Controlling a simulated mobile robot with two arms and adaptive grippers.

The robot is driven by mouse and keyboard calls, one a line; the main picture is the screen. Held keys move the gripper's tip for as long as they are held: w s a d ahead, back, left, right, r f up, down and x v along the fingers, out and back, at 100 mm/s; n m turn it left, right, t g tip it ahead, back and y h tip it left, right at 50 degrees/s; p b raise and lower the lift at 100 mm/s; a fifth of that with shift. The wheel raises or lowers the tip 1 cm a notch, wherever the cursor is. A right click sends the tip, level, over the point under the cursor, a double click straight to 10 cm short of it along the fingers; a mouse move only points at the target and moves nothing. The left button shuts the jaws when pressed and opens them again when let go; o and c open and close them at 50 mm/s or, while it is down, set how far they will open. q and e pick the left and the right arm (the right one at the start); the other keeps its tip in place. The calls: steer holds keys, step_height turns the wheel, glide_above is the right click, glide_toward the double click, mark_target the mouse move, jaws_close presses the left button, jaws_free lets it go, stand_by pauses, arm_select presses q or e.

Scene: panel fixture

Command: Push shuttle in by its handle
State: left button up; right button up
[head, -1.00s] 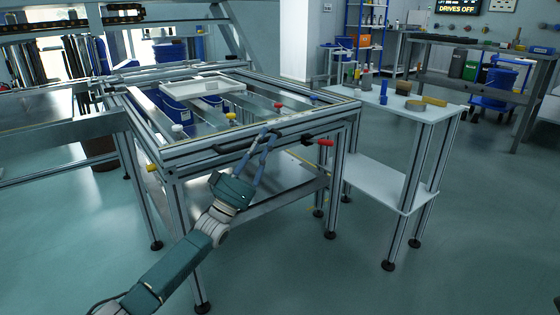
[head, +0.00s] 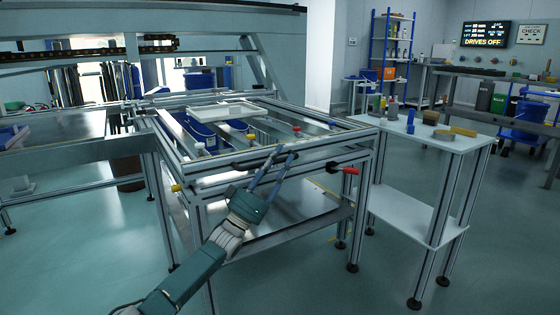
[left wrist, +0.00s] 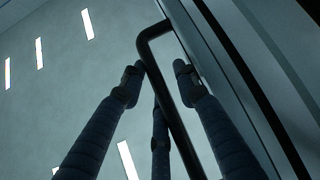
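A black bar handle (head: 236,167) sits on the front of the metal profile frame. In the left wrist view the handle (left wrist: 178,112) runs between the fingers of my left gripper (left wrist: 157,80). The fingers are spread, with a visible gap between the bar and the right fingertip; I cannot tell whether the left fingertip touches it. In the head view my left gripper (head: 284,160) is at the front rail, its fingers pointing up and away. A shallow white tray (head: 228,111) lies on the frame; I cannot tell which part is the shuttle. My right gripper is not in view.
A red-ended lever (head: 350,171) sticks out right of my gripper. A white side table (head: 448,140) with small items stands to the right. A lower metal shelf (head: 290,214) lies beneath the frame. The floor in front right is clear.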

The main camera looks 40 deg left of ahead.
arm_select(q)
steer(key=shift+w+a+f, duration=0.1)
steer(key=shift+f, duration=0.15)
steer(key=shift+s+f, duration=0.25)
steer(key=shift+f, duration=0.25)
steer(key=v, duration=1.1)
steer(key=shift+s+r, duration=0.25)
steer(key=shift+r, duration=0.1)
